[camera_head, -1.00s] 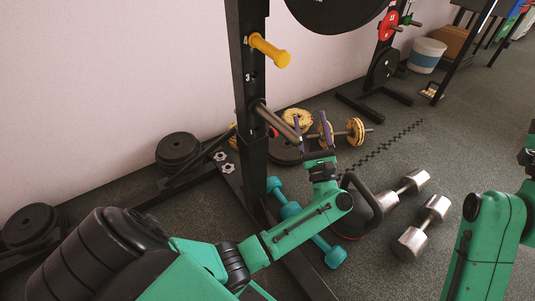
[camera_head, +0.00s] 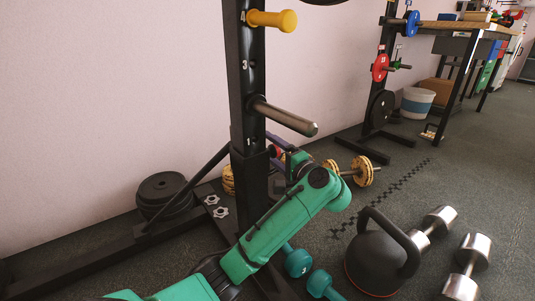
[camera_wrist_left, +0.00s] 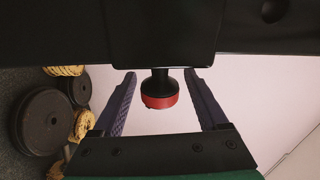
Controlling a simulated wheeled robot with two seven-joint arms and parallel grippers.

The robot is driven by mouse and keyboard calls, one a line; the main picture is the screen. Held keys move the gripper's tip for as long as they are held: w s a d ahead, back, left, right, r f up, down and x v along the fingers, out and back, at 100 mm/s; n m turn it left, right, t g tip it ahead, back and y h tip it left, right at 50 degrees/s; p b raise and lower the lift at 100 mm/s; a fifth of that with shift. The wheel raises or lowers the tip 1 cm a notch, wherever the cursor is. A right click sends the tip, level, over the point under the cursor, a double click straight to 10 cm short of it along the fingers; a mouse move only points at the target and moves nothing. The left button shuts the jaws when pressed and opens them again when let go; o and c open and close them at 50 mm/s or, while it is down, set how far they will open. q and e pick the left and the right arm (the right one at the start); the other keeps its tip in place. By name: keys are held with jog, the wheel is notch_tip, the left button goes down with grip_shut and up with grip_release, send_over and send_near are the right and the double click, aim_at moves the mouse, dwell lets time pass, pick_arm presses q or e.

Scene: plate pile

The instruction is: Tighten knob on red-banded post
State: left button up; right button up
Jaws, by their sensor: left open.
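A black knob with a red end (camera_wrist_left: 160,92) sticks out from a black rack part (camera_wrist_left: 160,30) in the left wrist view. My left gripper (camera_wrist_left: 160,75) is open, with one purple finger on each side of the knob and visible gaps between. In the head view the left gripper (camera_head: 281,148) is low beside the black upright post (camera_head: 248,75), partly hidden by my green wrist. A small red patch shows by the fingers. I cannot make out a red band on this post. My right gripper is out of view.
A steel peg (camera_head: 285,117) and a yellow handle (camera_head: 272,20) jut from the post above my left gripper. A kettlebell (camera_head: 380,260), steel dumbbells (camera_head: 468,265) and teal dumbbells (camera_head: 298,262) lie on the floor nearby. Black plates (camera_head: 163,193) lie left.

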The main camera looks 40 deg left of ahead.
pick_arm(q)
jog(key=shift+x, duration=0.95)
grip_shut()
jog(key=shift+w+d+f+h+b, duration=0.1)
jog(key=shift+d+f+h+b, duration=0.3)
jog(key=shift+b, duration=0.7)
jog(key=h+p, duration=0.1)
jog(key=g+h+p, duration=0.1)
jog(key=h, duration=0.1)
jog(key=shift+a+r, duration=0.2)
jog(key=shift+r, duration=0.05)
jog(key=shift+f+g+h+p, duration=0.35)
jog(key=shift+f+h, duration=0.3)
jog(key=shift+h, duration=0.15)
